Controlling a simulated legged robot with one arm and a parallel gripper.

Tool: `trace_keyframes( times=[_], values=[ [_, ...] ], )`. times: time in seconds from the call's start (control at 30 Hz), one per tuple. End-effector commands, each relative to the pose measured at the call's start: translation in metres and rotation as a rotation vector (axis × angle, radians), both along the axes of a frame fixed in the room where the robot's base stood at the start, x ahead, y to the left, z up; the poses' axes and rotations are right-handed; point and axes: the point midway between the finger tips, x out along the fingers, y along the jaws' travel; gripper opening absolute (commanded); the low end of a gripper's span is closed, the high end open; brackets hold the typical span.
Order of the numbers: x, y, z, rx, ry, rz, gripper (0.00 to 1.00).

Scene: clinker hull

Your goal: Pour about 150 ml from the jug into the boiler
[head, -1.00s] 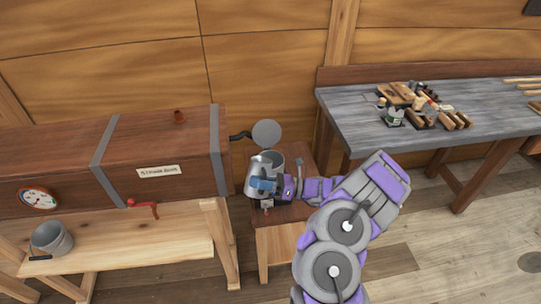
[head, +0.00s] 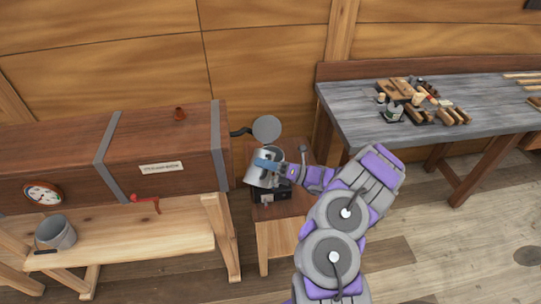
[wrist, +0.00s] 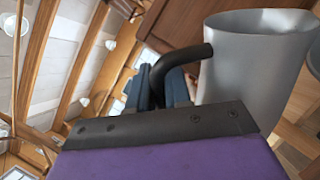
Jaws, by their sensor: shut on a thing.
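My gripper (head: 268,165) is shut on the handle of the silver metal jug (head: 259,172). In the wrist view the jug (wrist: 255,65) is large at the right, and its black handle lies between my blue fingers (wrist: 165,92). The jug looks tilted and is off the stand. It overlaps the boiler on the low wooden stand, and hides most of it. A dark lower part (head: 270,196) shows beneath the jug. A round grey lid (head: 267,129) stands raised behind. The jug's contents and any stream cannot be seen.
A long wooden steam box (head: 165,145) with a dial (head: 43,193) and red tap (head: 146,201) is at the left. A grey bucket (head: 56,233) is on the pale bench below. A grey-topped workbench (head: 450,105) with tools is at the right.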

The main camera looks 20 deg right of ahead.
Motion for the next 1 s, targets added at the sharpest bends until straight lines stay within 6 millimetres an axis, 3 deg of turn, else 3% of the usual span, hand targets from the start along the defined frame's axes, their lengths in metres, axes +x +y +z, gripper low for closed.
trace_keyframes(
  times=[1.0],
  values=[
    [0.008, -0.009, 0.015, 0.123, 0.109, 0.004, 0.0]
  ],
)
